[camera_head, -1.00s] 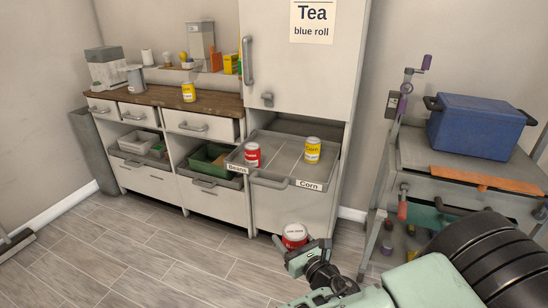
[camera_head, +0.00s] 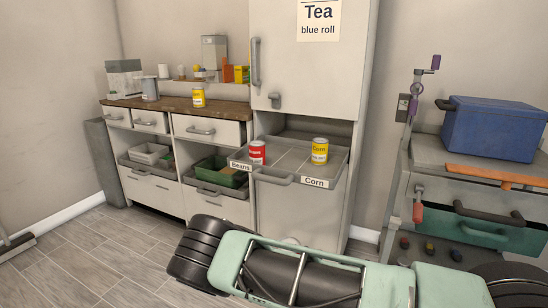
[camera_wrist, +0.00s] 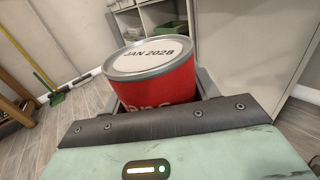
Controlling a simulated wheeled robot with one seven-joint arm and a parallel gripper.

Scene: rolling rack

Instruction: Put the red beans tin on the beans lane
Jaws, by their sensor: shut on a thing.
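My gripper (camera_wrist: 158,97) is shut on a red tin (camera_wrist: 160,84) in the wrist view. The tin's pale lid reads "JAN 2028"; its side lettering is partly hidden by the gripper. In the head view my arm hides the gripper and most or all of this tin. The pulled-out rack tray (camera_head: 272,179) has a "Beans" label (camera_head: 241,165) at its left and a "Corn" label (camera_head: 315,182) at its right. Another red tin (camera_head: 257,153) stands in the beans lane near the front. A yellow corn tin (camera_head: 320,151) stands in the corn lane.
A tall cabinet (camera_head: 310,70) rises above the tray. A counter (camera_head: 175,104) with a yellow tin (camera_head: 198,97) is to the left, with bins below. A cart with a blue box (camera_head: 490,127) and an open green drawer (camera_head: 490,231) is at the right.

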